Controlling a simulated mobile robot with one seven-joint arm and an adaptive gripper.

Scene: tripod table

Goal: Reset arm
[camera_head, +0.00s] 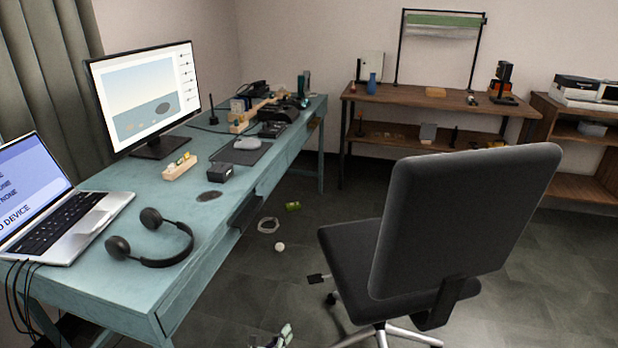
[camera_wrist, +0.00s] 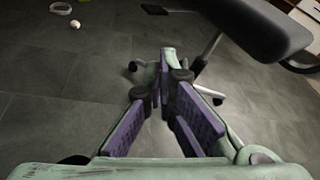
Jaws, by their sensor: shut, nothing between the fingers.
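My gripper (camera_wrist: 160,88) shows in the wrist view, its purple-padded fingers shut with nothing between them. It is over the grey floor near the chair. In the head view only the tip of my gripper (camera_head: 281,338) shows at the bottom edge, low, between the desk and the chair. The rest of my arm is out of the head view.
A dark office chair (camera_head: 460,215) stands close on the right; its base also shows in the wrist view (camera_wrist: 206,94). A blue-green desk (camera_head: 135,240) on the left holds a laptop, monitor and headphones (camera_head: 165,262). A white ball (camera_head: 280,246) lies on the floor.

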